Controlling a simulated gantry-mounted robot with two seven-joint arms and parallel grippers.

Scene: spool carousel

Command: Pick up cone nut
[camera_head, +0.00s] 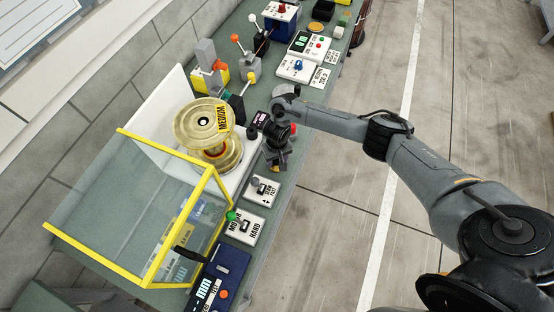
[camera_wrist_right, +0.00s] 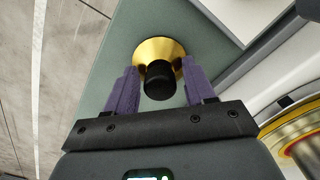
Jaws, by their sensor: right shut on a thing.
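In the right wrist view the cone nut shows a gold cone (camera_wrist_right: 151,50) and a black knob (camera_wrist_right: 158,82). The purple fingers of my right gripper (camera_wrist_right: 160,75) stand on both sides of it and are shut on it. The nut is over or on the green bench top; I cannot tell whether it touches. In the head view my right gripper (camera_head: 276,160) points down at the bench's right edge, beside the white base, and the nut is mostly hidden there. My left gripper is not in view.
A gold spool labelled MEDIUM (camera_head: 203,122) stands on the white machine, left of my right gripper. A clear guard with a yellow frame (camera_head: 172,150) is open in front. Switch panels (camera_head: 262,190) and a blue readout box (camera_head: 222,272) line the bench edge. The floor at right is clear.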

